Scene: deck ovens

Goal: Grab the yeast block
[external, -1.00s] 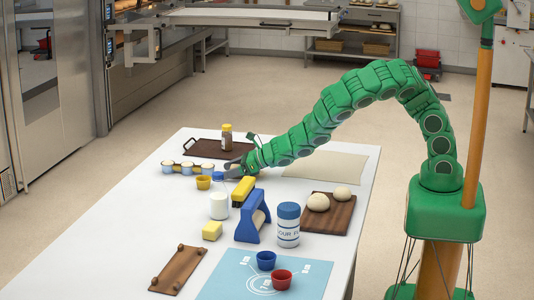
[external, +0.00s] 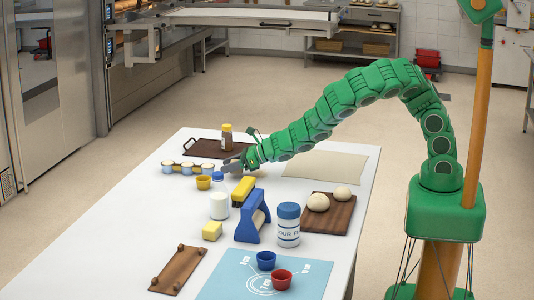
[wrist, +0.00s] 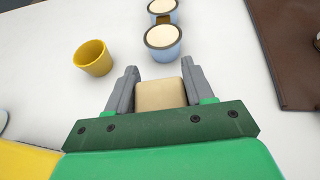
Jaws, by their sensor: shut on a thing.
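The yeast block (wrist: 160,95) is a small beige block with rounded edges. In the wrist view it sits between the two grey fingers of my gripper (wrist: 160,80), which are shut on its sides. In the external view my gripper (external: 230,164) is low over the far part of the white table, close to the brown tray. I cannot make out the block there, and whether it touches the table is unclear.
A yellow cup (wrist: 93,58) and blue cups with pale filling (wrist: 162,42) stand ahead of my gripper. The brown tray (wrist: 280,60) lies to the right.

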